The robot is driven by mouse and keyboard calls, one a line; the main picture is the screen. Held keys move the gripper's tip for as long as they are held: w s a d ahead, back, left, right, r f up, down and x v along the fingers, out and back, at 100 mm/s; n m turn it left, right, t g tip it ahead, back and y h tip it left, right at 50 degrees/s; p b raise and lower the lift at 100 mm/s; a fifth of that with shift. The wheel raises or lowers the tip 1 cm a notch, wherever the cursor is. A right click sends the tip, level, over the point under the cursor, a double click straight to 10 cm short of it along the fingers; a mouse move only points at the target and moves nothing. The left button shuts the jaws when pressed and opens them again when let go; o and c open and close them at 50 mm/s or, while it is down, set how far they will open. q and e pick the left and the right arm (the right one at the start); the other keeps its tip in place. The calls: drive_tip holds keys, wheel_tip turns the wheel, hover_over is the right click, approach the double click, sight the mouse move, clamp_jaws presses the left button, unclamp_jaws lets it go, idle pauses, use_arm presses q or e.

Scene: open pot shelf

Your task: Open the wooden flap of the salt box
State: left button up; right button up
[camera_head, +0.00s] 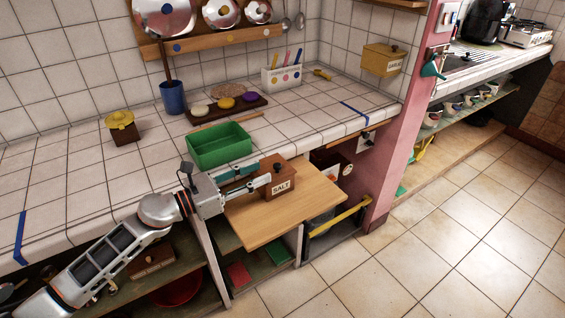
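The salt box (284,184) is a small brown wooden box with a white SALT label on its front. It sits on a pulled-out wooden board (272,222) below the counter edge. Its flap (285,163) looks closed, with a small dark knob on the box. My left gripper (262,175) reaches in from the left, its two fingers spread apart and their tips at the box's left side. I cannot tell whether they touch it. No object shows between the fingers. My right gripper is out of view.
A green bin (220,146) stands on the tiled counter just behind my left gripper. A yellow-lidded box (121,127), a blue cup (173,97) and a dark tray (228,108) are farther back. A pink wall (402,115) rises at right. The floor in front is clear.

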sight(277, 164)
use_arm(q)
drive_tip(key=x, duration=0.7)
drive_tip(key=shift+p, duration=0.35)
drive_tip(key=shift+s, duration=0.1)
drive_tip(key=shift+c, duration=0.3)
clamp_jaws()
